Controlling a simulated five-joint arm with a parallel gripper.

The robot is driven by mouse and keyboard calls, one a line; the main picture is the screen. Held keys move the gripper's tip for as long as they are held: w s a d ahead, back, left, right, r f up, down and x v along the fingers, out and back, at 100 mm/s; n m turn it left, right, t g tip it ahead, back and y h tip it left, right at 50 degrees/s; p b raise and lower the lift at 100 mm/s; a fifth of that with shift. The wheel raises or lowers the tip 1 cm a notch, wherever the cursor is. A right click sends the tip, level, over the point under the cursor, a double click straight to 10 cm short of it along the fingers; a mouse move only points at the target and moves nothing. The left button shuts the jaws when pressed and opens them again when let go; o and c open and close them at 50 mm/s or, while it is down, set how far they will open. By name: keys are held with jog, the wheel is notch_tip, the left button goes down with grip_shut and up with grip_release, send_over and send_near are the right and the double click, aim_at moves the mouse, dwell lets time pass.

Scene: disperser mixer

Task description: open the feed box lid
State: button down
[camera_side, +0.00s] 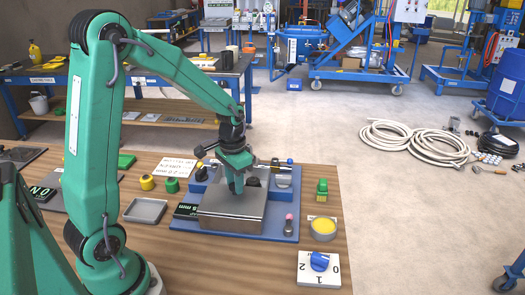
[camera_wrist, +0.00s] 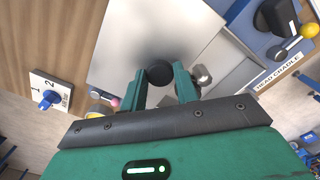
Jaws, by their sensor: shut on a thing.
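The feed box (camera_side: 230,221) is a grey metal box on a blue base plate in the side view. Its flat grey lid (camera_side: 222,201) looks level on top; I cannot tell whether there is a gap under it. The lid (camera_wrist: 125,45) fills the middle of the wrist view. My gripper (camera_side: 236,190) points down over the lid. In the wrist view my gripper (camera_wrist: 161,72) has its two green fingers on either side of a round black knob (camera_wrist: 160,73) and is shut on it. The fingers partly hide the knob's sides.
A blue rotary switch (camera_side: 319,261) on a white plate and a dish of yellow material (camera_side: 323,227) stand to the right. A grey tray (camera_side: 145,211) lies to the left. Behind the box is a head cradle, labelled in the wrist view (camera_wrist: 277,80).

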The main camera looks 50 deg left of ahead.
jog(key=shift+w+r, duration=0.1)
jog(key=c, duration=1.1)
grip_release()
jog(key=shift+o, duration=0.2)
jog(key=shift+r, duration=3.9)
jog(key=s+d+r+t, duration=0.2)
jog(key=s+d+r, duration=0.2)
jog(key=s, duration=0.2)
jog(key=s+d+r+t, duration=0.3)
jog(key=s+d, duration=0.2)
jog(key=s, duration=0.2)
jog(key=shift+s+d+r+t, duration=0.25)
jog(key=shift+r+t, duration=0.05)
jog(key=shift+r, duration=0.05)
